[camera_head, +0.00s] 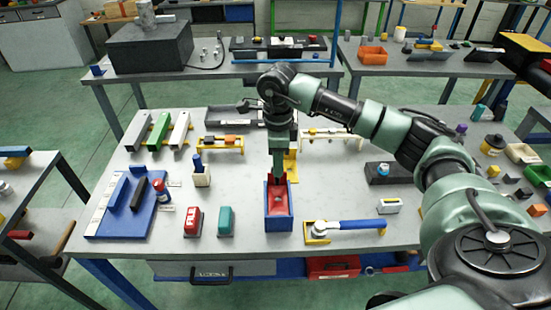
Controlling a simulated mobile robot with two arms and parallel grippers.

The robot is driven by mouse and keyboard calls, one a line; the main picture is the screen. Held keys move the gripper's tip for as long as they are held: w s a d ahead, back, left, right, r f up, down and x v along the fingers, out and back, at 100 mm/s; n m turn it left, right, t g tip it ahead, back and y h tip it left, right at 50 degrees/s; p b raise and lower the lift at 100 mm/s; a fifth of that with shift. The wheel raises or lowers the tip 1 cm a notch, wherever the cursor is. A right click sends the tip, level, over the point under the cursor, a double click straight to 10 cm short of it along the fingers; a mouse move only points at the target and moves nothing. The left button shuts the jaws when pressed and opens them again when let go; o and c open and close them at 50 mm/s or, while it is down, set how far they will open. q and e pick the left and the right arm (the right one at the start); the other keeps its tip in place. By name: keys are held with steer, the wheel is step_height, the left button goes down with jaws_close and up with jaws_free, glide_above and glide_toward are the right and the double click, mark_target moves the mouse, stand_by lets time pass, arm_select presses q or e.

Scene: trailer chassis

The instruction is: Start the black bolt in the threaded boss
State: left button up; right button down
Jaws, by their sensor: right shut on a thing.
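My right gripper (278,175) points straight down over a blue open-topped box (279,223) with red inside, near the front middle of the table. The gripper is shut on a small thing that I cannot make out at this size. I cannot tell whether its tips are inside the box or just above it. No black bolt shows clearly. I cannot tell for sure which part is the threaded boss; a dark block (385,173) with a small round bluish part on top stands right of the gripper. My left gripper is not in view.
A yellow fixture with a blue-handled tool (348,225) lies right of the box. Red (193,221) and teal (226,221) blocks stand to its left. A blue board (125,215) holds parts at far left. Yellow racks (224,143) stand behind.

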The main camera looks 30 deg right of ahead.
mark_target(279, 179)
steer(key=shift+w+d+f, duration=0.1)
steer(key=shift+d+f, duration=0.05)
steer(key=shift+d, duration=0.25)
steer(key=shift+a+b, duration=0.3)
steer(key=shift+f+b, duration=0.55)
steer(key=shift+f, duration=0.05)
step_height(279, 179, down, 3)
steer(key=shift+d+r+b, duration=0.15)
steer(key=shift+b, duration=0.9)
step_height(279, 179, down, 2)
steer(key=shift+f+b, duration=0.1)
steer(key=shift+b, duration=0.8)
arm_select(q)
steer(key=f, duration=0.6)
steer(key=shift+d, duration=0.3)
arm_select(e)
steer(key=shift+f, duration=0.15)
arm_select(q)
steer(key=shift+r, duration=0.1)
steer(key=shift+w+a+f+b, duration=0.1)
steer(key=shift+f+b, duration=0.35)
steer(key=shift+b, duration=0.1)
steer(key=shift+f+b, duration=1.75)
arm_select(e)
steer(key=shift+f, duration=2.15)
